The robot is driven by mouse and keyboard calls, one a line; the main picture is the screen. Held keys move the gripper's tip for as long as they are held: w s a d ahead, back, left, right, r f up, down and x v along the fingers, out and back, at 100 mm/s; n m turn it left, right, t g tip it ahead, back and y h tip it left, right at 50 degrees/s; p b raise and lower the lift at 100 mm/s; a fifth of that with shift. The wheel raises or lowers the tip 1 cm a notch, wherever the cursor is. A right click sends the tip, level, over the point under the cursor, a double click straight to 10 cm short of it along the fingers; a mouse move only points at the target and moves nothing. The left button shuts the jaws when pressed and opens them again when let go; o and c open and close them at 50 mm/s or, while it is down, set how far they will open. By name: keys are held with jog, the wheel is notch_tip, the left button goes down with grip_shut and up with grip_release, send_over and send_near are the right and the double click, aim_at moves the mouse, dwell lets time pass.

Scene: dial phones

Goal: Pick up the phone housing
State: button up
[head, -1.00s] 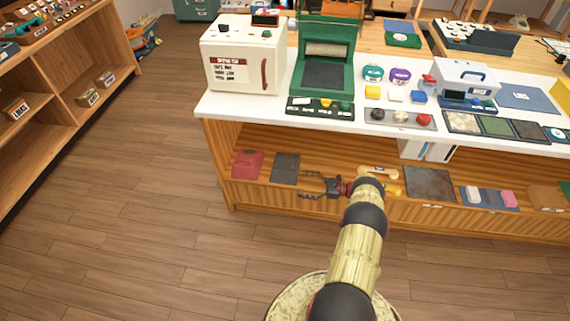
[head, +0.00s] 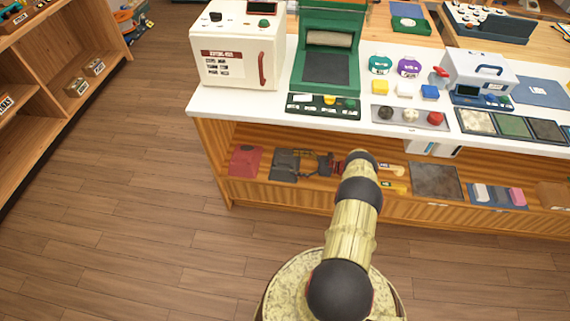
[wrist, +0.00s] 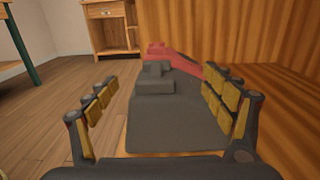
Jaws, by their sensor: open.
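A dark grey phone housing (head: 284,164) with a raised block on top lies on the lower shelf of the counter. In the wrist view the grey housing (wrist: 175,115) lies ahead, between the spread fingers of my gripper (wrist: 160,92). My gripper (head: 303,164) is open and holds nothing; in the head view its fingers overlap the right side of the grey housing. I cannot tell whether they touch it. A red phone housing (head: 245,160) lies to the left of the grey one; it also shows beyond it in the wrist view (wrist: 178,56).
The white countertop (head: 235,103) overhangs the shelf and carries a white oven-like box (head: 238,50) and a green press (head: 327,65). Yellow handsets (head: 393,187) and a dark flat plate (head: 436,181) lie right of my arm. The floor at left is clear.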

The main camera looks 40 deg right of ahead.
aim_at(285, 160)
jog(key=x, duration=0.4)
jog(key=shift+w+a+b, duration=0.25)
jog(key=shift+b, duration=0.05)
jog(key=shift+c, duration=0.6)
jog(key=shift+s+a+f, duration=0.1)
jog(key=shift+a+f, duration=0.05)
grip_shut()
dwell(0.3)
